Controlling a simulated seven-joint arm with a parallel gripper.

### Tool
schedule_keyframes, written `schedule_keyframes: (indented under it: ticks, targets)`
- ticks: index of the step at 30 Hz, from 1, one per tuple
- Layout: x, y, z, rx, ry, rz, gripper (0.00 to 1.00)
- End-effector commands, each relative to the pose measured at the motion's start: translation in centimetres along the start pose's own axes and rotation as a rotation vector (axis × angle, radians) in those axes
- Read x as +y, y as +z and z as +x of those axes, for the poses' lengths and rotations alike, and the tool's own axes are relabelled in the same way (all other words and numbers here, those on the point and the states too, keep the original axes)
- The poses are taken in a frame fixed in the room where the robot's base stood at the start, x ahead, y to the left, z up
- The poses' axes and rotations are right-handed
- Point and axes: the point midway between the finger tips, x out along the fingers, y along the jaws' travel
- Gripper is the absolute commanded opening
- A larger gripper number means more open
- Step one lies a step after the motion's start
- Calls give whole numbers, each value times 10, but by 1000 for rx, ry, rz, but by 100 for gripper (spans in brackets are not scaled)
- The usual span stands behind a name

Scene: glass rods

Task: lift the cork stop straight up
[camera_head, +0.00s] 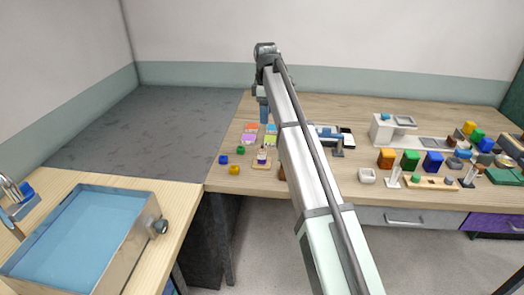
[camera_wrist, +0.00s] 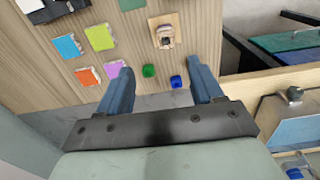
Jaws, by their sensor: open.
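A small bottle (camera_head: 262,158) with dark purple contents stands upright on a small wooden base (camera_head: 257,165) near the front edge of the wooden table. A small tan piece (camera_wrist: 165,33) over the base (camera_wrist: 154,20) in the wrist view may be the cork stop; it is too small to be sure. My gripper (camera_wrist: 162,80) is open and empty, with blue-grey fingers spread apart. In the head view my gripper (camera_head: 264,115) hangs above the table, behind the bottle and apart from it.
Coloured pads (camera_wrist: 100,37) lie beside the bottle's base. A blue-filled basin (camera_head: 80,230) stands at left. Apparatus and several coloured blocks (camera_head: 433,161) crowd the table's right side.

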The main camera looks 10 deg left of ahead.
Motion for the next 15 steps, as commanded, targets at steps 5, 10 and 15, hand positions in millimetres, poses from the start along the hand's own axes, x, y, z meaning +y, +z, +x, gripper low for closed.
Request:
schedule_keyframes:
  ticks: [5, 10, 15]
  targets:
    - [-7, -10, 2, 0, -14, -30, 66]
    - [-8, -10, 19, 0, -14, -29, 66]
    - [-9, -10, 47, 0, -14, -28, 66]
